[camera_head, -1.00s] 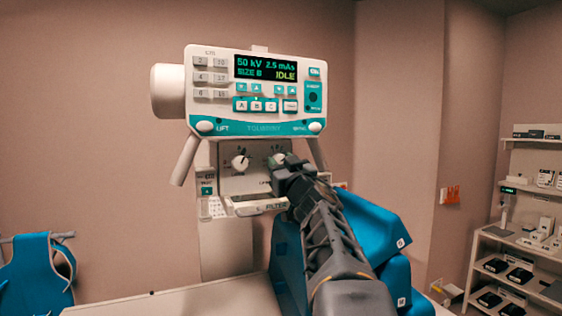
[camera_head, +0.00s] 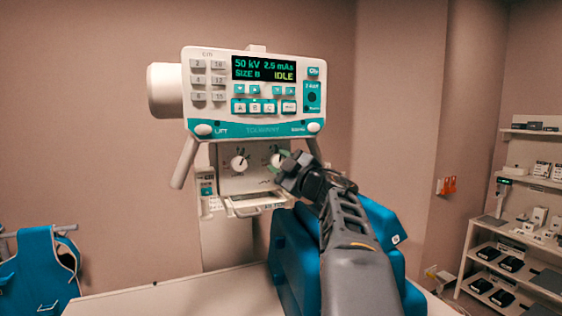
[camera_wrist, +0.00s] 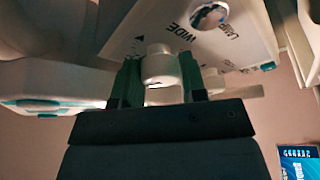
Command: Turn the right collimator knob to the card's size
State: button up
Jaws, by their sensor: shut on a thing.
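The white right collimator knob (camera_head: 276,159) sits on the grey collimator face below the console, partly hidden by my gripper (camera_head: 284,168). In the wrist view the white round knob (camera_wrist: 160,65) stands between the two green fingers of my gripper (camera_wrist: 160,76), which is shut on it. The word WIDE is printed beside it. The left knob (camera_head: 239,162), white with a dark pointer mark, stands free. A small white and teal panel or card (camera_head: 207,187) is at the collimator's left; its print is too small to read. The right knob's pointer setting cannot be told.
The console display (camera_head: 264,69) reads 50 kV, 2.5 mAs, SIZE B, IDLE. A filter tray (camera_head: 255,203) juts out below the knobs. A handle (camera_head: 186,162) hangs at the left. A blue padded shape (camera_head: 290,250) stands below my arm. Shelves (camera_head: 520,240) are at far right.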

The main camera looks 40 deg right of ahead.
jog(key=shift+n, duration=0.3)
dwell(0.4)
jog(key=o, duration=0.9)
jog(key=b+v, duration=0.3)
jog(key=v, duration=1.1)
jog(key=shift+d+r+b, duration=0.15)
jog(key=shift+b, duration=0.25)
jog(key=shift+w, duration=0.1)
